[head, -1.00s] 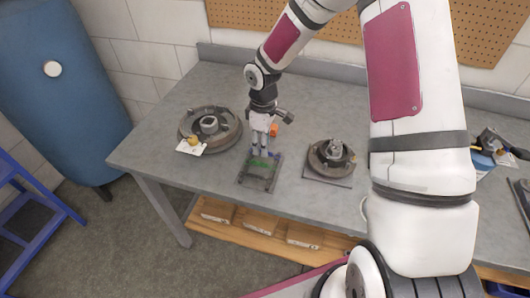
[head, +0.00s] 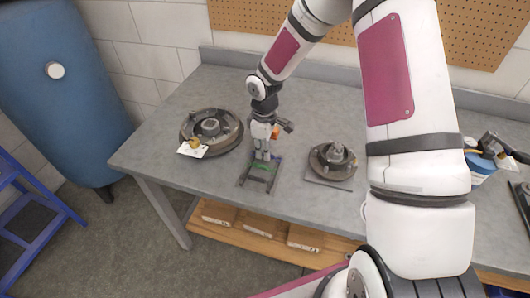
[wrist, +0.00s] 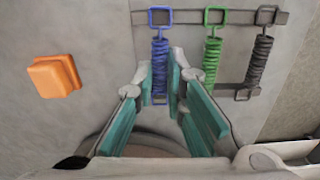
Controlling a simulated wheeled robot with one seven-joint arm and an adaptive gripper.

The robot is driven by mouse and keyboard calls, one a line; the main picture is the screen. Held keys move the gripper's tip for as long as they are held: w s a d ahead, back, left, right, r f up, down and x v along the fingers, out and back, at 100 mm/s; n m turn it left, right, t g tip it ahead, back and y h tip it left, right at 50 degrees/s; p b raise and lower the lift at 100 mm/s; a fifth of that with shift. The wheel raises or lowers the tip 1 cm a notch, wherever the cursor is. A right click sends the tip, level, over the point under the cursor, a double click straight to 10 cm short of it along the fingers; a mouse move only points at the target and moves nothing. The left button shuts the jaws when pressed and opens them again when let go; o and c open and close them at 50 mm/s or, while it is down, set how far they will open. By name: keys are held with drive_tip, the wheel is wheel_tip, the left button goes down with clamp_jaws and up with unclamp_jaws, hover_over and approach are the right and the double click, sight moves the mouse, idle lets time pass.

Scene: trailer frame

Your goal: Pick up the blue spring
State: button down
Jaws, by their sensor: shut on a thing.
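The blue spring (wrist: 160,58) is a coil with square loops at its ends. It lies along the dark rack (wrist: 185,17), its upper loop over the top bar in the wrist view. My gripper (wrist: 161,72) has its two teal-padded fingers on either side of the blue spring's lower part and is shut on it. The fingers hide part of the coil. The green spring (wrist: 211,56) is just right of the blue one, and the black spring (wrist: 260,60) is farther right. In the head view my gripper (head: 263,153) is low over the rack (head: 257,182), where the blue spring is too small to make out.
An orange block (wrist: 54,76) lies left of the rack in the wrist view. In the head view a large drum part (head: 230,140) stands left on the grey workbench (head: 300,95) and a smaller hub (head: 333,160) stands right. A blue-and-white container is at far right.

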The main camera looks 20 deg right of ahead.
drive_tip(key=shift+r, duration=0.4)
wheel_tip(320, 180, up, 3)
drive_tip(key=shift+s+d+f, duration=0.1)
drive_tip(key=s+d+r+p, duration=0.1)
drive_tip(key=s+d+r, duration=0.1)
drive_tip(key=s, duration=0.5)
drive_tip(key=s+d+r+p, duration=0.2)
drive_tip(key=s+d, duration=0.1)
drive_tip(key=s, duration=0.4)
drive_tip(key=shift+s+d+r, duration=0.3)
drive_tip(key=shift+s+d, duration=0.05)
drive_tip(key=shift+d, duration=0.05)
drive_tip(key=shift+w, duration=0.15)
